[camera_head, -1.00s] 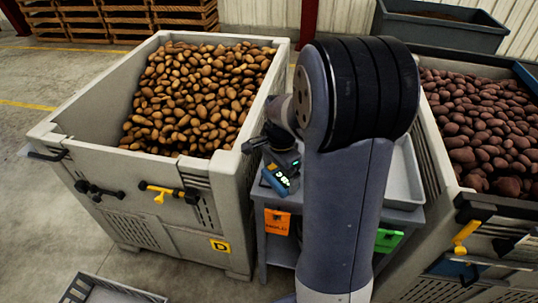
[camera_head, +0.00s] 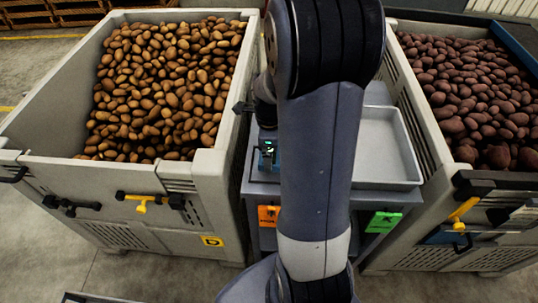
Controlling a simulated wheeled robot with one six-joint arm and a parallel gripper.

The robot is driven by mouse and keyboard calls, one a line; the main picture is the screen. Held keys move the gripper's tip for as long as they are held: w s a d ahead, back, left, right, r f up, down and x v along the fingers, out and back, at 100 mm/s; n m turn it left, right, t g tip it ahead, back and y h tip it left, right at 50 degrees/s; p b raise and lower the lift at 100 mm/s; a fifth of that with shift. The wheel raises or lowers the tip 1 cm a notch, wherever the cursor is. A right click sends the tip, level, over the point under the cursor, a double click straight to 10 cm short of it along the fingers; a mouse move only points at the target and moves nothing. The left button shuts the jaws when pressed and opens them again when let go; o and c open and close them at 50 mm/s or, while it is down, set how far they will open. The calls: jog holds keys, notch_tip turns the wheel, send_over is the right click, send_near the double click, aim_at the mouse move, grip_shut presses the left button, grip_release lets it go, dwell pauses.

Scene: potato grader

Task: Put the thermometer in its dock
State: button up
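The thermometer (camera_head: 268,150), a small blue-grey device with a lit green display, is upright at the left side of the grey table (camera_head: 262,190) between the two bins. My gripper (camera_head: 265,125) is directly above and against it, partly hidden by my arm. The fingertips are not clear, so I cannot tell if they grip it. The dock cannot be made out; it may be under the thermometer or behind my arm.
A bin of brown potatoes (camera_head: 215,165) stands close on the left, and a bin of dark red potatoes (camera_head: 430,135) on the right. A shallow grey tray (camera_head: 412,160) is on the table. Orange (camera_head: 268,216) and green (camera_head: 383,222) tags hang at its front.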

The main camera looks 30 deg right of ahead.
jog(key=shift+f, duration=1.75)
jog(key=shift+f, duration=0.1)
jog(key=shift+f, duration=0.15)
jog(key=o, duration=0.8)
jog(key=shift+c, duration=0.2)
jog(key=shift+r, duration=0.2)
notch_tip(320, 180, up, 12)
jog(key=shift+r, duration=0.1)
